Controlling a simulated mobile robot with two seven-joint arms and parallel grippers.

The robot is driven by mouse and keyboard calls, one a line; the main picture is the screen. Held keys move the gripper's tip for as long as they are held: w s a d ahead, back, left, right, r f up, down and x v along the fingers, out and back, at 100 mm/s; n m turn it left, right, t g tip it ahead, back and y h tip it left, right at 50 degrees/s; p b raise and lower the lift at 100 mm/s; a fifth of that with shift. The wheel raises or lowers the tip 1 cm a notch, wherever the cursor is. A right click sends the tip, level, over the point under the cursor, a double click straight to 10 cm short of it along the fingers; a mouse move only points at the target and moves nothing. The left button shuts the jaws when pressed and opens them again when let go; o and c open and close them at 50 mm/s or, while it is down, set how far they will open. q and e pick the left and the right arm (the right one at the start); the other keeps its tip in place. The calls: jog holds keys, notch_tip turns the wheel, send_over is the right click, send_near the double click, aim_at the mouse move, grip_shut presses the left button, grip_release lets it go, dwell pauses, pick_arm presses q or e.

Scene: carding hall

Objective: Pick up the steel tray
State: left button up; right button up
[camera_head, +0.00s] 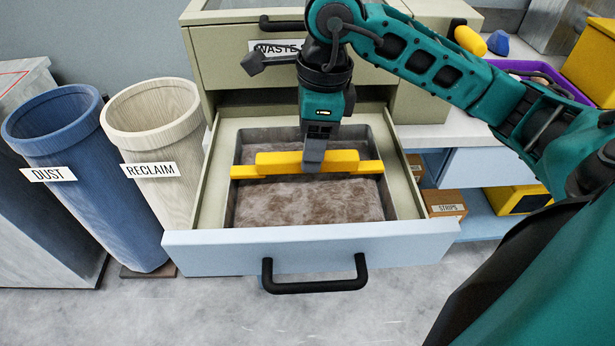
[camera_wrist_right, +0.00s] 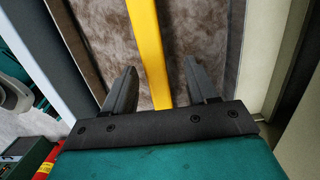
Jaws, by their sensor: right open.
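The steel tray (camera_head: 265,135) sits inside the open drawer and is filled with grey-brown fluff. A yellow handle bar (camera_head: 270,163) spans it from side to side, with a raised middle part. My right gripper (camera_head: 313,158) points down at the middle of this handle. In the right wrist view, my right gripper (camera_wrist_right: 154,82) is open, with one finger on each side of the yellow bar (camera_wrist_right: 145,45). I cannot tell whether the fingers touch the bar. My left gripper is not in view.
The pale blue drawer front (camera_head: 205,253) has a black handle (camera_head: 315,287). A blue DUST bin (camera_head: 75,200) and a cream RECLAIM bin (camera_head: 165,125) stand to the left. A STRIPS box (camera_head: 445,205) is on the shelf at right. Clear floor lies in front.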

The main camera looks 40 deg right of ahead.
jog(key=f, duration=0.2)
jog(key=a+f, duration=0.1)
jog(key=f, duration=0.2)
jog(key=shift+c, duration=0.2)
grip_shut()
dwell(0.3)
